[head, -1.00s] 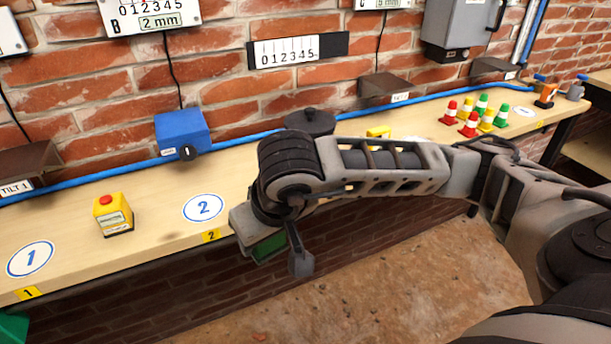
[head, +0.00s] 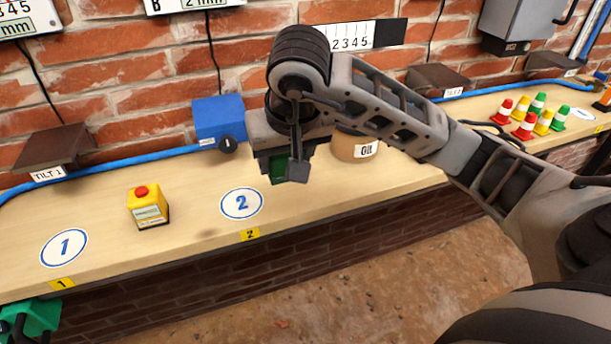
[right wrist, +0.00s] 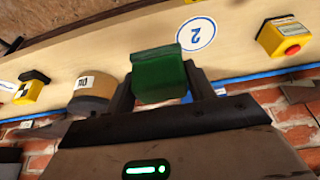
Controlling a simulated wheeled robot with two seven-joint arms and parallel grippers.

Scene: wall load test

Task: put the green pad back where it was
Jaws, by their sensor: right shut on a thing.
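The green pad (head: 279,169) is between the fingers of my right gripper (head: 287,172), partly hidden by a finger in the head view. In the right wrist view the pad (right wrist: 160,76) shows as a green block gripped between both fingers. My left gripper does not show clearly in any view.
A yellow block with a red button (head: 148,207) stands between the "2" mark and the "1" mark (head: 64,248). A round tan tin (head: 356,147) stands close behind my right gripper. Several small cones (head: 541,115) stand far right. A green thing (head: 40,316) shows below the bench at lower left.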

